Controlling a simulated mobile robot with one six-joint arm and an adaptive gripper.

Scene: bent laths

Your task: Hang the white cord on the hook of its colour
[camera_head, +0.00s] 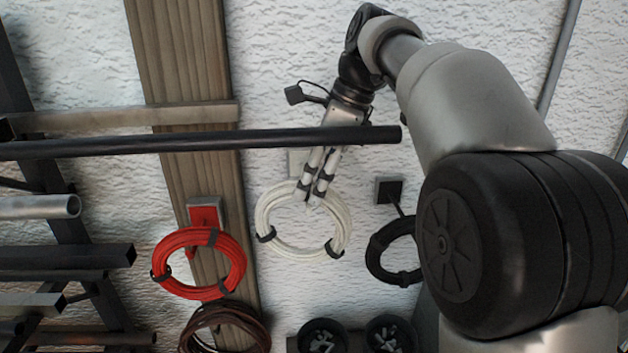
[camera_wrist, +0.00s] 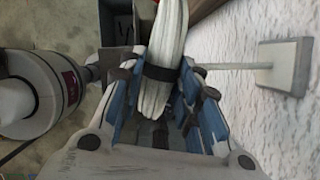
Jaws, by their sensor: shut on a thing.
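The white cord (camera_head: 300,252) is a ring-shaped coil with dark ties, in front of the wall in the head view. My gripper (camera_head: 312,190) is shut on its top part, fingers pointing down. In the wrist view the white cord (camera_wrist: 164,65) stands between the two fingers (camera_wrist: 163,85), with a dark tie across it. The white hook shows as a pale plate (camera_wrist: 285,66) with a thin peg reaching towards the coil. In the head view its plate (camera_head: 295,160) is mostly behind my gripper. I cannot tell whether the peg passes through the coil.
A red cord (camera_head: 236,270) hangs on a red hook (camera_head: 205,215) at left. A black cord (camera_head: 376,252) hangs on a black hook (camera_head: 388,190) at right. A dark bar (camera_head: 200,140) from the rack at left crosses in front of my gripper.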

